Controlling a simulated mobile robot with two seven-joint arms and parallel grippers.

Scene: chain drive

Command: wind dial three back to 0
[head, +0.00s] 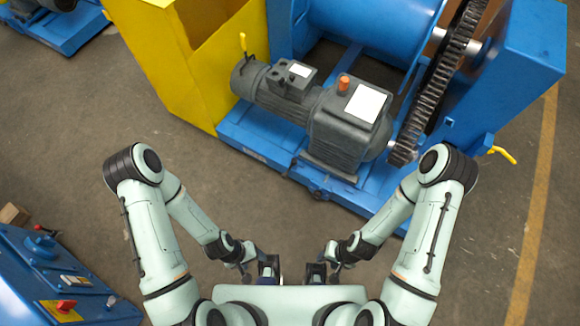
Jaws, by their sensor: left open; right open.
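No dial that I can make out as dial three shows in the head view. A blue control panel (25,268) with knobs and a red button on a yellow plate (62,308) stands at the lower left; its markings are too small to read. My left gripper (268,268) is open near the bottom middle, close to my body. My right gripper (316,272) is open just to the right of it, also close to my body. Both grippers are small and partly hidden behind my body, and neither is at the panel.
A grey motor (345,125) sits on a blue base ahead, beside a dark chain (440,85) and a large blue drum (365,25). A yellow guard (165,60) stands at the upper left. A yellow handle (503,154) sticks out at right. Grey floor (75,150) is clear at left.

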